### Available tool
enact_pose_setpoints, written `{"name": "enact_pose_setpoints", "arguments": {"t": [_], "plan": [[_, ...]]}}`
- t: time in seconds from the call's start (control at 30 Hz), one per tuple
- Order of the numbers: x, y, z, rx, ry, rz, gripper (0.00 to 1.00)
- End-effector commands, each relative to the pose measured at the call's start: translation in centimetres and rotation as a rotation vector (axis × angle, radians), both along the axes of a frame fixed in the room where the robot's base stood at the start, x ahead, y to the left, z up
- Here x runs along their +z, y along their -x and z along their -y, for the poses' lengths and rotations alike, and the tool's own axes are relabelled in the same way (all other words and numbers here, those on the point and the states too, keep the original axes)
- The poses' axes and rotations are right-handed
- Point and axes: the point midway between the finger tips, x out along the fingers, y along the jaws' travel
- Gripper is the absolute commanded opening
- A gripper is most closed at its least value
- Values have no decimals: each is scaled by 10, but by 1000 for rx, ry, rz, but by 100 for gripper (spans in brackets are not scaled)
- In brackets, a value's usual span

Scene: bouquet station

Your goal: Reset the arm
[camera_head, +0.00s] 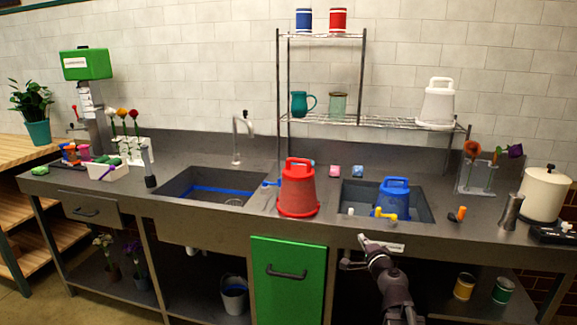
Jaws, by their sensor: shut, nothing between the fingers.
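My arm comes up from the bottom edge of the head view, right of centre. My gripper (366,238) is at its upper end, in front of the counter's front edge, below the right sink. It looks small and dark, and its fingers are shut with nothing held. It appears apart from the blue bucket (394,197) in the right sink and from the red bucket (298,190) on the counter. The lower arm is cut off by the frame edge.
The dark counter (460,225) runs across the view behind my gripper. A green cabinet door (290,290) is to its left below. A wire shelf (380,120) rises behind.

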Motion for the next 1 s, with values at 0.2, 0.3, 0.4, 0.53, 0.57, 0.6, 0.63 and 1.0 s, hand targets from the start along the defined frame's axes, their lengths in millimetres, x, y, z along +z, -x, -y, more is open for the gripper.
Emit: {"name": "enact_pose_setpoints", "arguments": {"t": [0.2, 0.3, 0.4, 0.53, 0.57, 0.6, 0.63, 1.0], "plan": [[-23, 11, -52, 213, 208, -81, 0], [-41, 21, -76, 329, 322, -141, 0], [-62, 35, -97, 444, 436, -212, 0], [-90, 56, -115, 582, 578, -319, 0], [-96, 61, -118, 614, 611, -347, 0], [-104, 68, -121, 653, 653, -384, 0], [-111, 74, -122, 682, 684, -414, 0], [-167, 147, -111, 958, 1010, -812, 0]]}}
